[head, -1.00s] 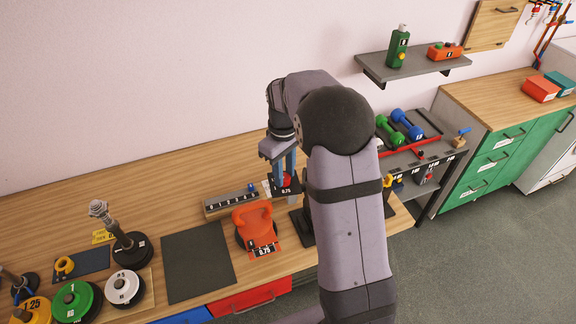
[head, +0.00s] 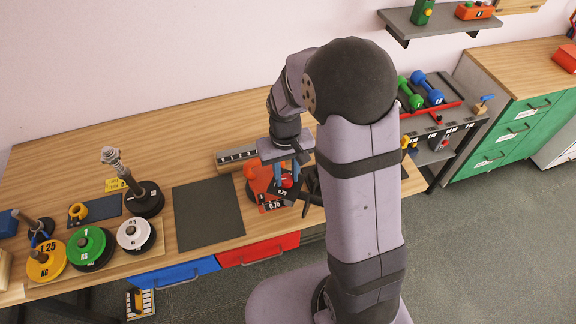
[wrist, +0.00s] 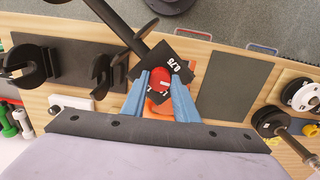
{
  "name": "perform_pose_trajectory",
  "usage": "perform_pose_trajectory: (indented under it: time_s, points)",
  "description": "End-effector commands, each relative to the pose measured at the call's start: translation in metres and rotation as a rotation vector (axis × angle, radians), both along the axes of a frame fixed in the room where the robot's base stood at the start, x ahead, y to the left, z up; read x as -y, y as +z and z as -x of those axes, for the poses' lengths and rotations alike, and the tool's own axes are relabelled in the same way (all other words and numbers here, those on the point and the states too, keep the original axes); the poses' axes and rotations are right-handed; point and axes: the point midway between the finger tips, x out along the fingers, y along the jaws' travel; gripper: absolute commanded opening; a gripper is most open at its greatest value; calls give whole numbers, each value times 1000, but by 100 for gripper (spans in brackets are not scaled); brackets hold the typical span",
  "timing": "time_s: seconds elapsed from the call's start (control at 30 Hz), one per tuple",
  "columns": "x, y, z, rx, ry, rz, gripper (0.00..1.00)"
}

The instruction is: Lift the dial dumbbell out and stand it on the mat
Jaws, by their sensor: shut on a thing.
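My gripper (head: 286,168) has blue fingers and is shut on the dial dumbbell. Its dark end block (head: 284,194) carries a 0.75 label and a red dial. In the wrist view the labelled end (wrist: 180,73) lies between the fingertips, and a dark bar runs from it toward the upper left. The dumbbell looks tilted and clear of its cradle, whose black forks (wrist: 108,76) stand to the left in the wrist view. The dark flat mat (head: 208,213) lies left of the gripper; it also shows in the wrist view (wrist: 228,85) and is bare.
An orange piece (head: 262,180) with its own 0.75 plate is close behind the held dumbbell and partly hidden. Left of the mat are a white plate (head: 135,233), a green plate (head: 88,243), a yellow plate (head: 46,262) and an upright post (head: 124,172). A grey numbered strip (head: 236,155) lies behind.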

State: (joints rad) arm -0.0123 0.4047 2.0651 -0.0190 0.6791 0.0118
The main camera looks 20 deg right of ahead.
Motion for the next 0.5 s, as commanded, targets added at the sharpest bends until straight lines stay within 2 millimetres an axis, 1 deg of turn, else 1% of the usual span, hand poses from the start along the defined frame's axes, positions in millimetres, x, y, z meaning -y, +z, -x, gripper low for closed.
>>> perform_pose_trajectory:
  time_s: [0.03, 0.3, 0.5]
  points:
    - [-1, 6, -5, 11, 26, 2, 0]
    - [-7, 20, -9, 11, 171, 3, 0]
    - [-16, 40, -14, 13, 360, 4, 0]
